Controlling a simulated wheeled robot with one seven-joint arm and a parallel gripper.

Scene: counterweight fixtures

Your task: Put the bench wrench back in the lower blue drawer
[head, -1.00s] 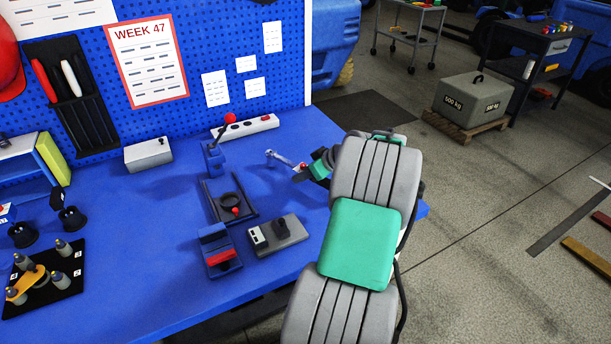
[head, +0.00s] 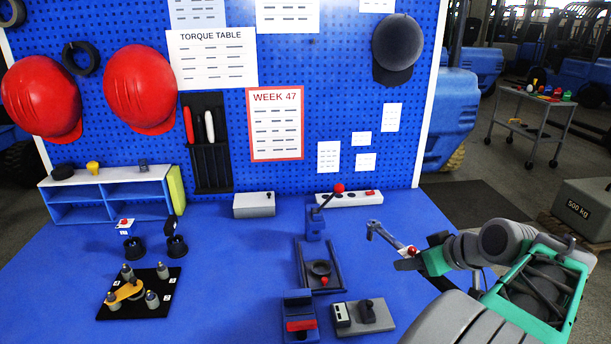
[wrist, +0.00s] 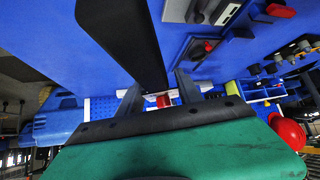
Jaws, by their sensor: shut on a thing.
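The bench wrench (head: 384,236) is a silver-grey tool with a hooked head and a red part near my gripper. My gripper (head: 408,256) is shut on it and holds it out over the right side of the blue bench, its head pointing left. In the wrist view my gripper (wrist: 160,94) shows its dark fingers with a small red part between them. A large dark shape there hides part of the scene, and I cannot tell what it is. No lower blue drawer can be made out in either view.
The blue bench (head: 228,270) carries a lever fixture (head: 314,226), a grey box (head: 254,205), a switch unit (head: 363,317) and a black peg board (head: 141,302). A blue-walled shelf (head: 112,194) stands at the back left. The bench is clear around its middle left.

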